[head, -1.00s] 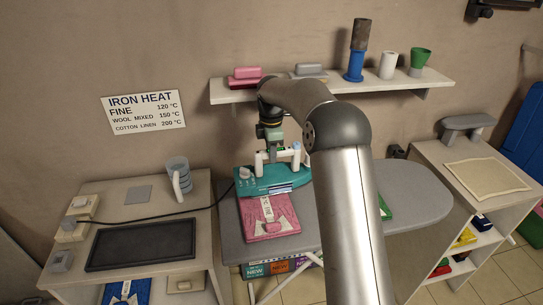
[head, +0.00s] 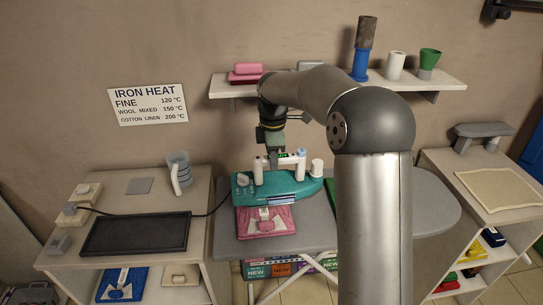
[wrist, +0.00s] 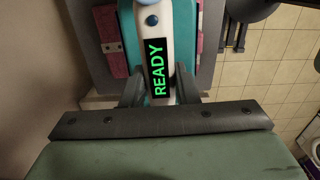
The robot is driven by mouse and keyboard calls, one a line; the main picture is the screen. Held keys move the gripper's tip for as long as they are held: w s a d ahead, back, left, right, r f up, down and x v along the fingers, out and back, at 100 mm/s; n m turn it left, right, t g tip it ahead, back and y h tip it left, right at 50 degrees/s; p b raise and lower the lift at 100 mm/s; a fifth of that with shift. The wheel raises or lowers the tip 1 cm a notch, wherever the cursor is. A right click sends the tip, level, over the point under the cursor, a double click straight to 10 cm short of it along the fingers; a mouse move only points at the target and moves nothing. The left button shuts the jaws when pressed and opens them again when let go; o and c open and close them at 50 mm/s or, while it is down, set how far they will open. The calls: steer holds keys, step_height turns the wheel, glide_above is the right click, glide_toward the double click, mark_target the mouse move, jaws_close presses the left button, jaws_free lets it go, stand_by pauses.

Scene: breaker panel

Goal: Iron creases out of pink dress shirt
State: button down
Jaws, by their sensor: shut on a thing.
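My gripper (head: 275,157) is shut on the white handle of a teal iron (head: 280,190). In the wrist view my gripper (wrist: 160,88) has a finger on each side of the handle, whose display reads READY in green. The pink dress shirt (head: 265,222) lies folded on the grey ironing board (head: 228,232). The iron is over the shirt's far part and hides it. Pink cloth (wrist: 113,40) shows on both sides of the iron in the wrist view. I cannot tell whether the soleplate touches the cloth.
The iron's cord runs left to the side table, past a dark tray (head: 138,234) and a clear cup (head: 180,170). A wall sign (head: 148,103) lists 120 °C for fine, 150 °C for wool mixed and 200 °C for cotton linen. A shelf (head: 400,85) hangs behind.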

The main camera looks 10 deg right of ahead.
mark_target(235, 183)
steer(key=shift+a+r, duration=0.15)
steer(key=shift+r, duration=0.05)
steer(key=shift+f+b, duration=1.6)
steer(key=shift+f, duration=1.4)
steer(key=shift+f+b, duration=0.35)
steer(key=shift+f, duration=0.25)
steer(key=shift+w+a+r+p, duration=0.15)
steer(key=shift+a+p, duration=0.3)
steer(key=shift+a, duration=2.3)
steer(key=shift+w+a+f+p, duration=0.1)
steer(key=shift+a+p, duration=0.3)
steer(key=shift+a, duration=2.35)
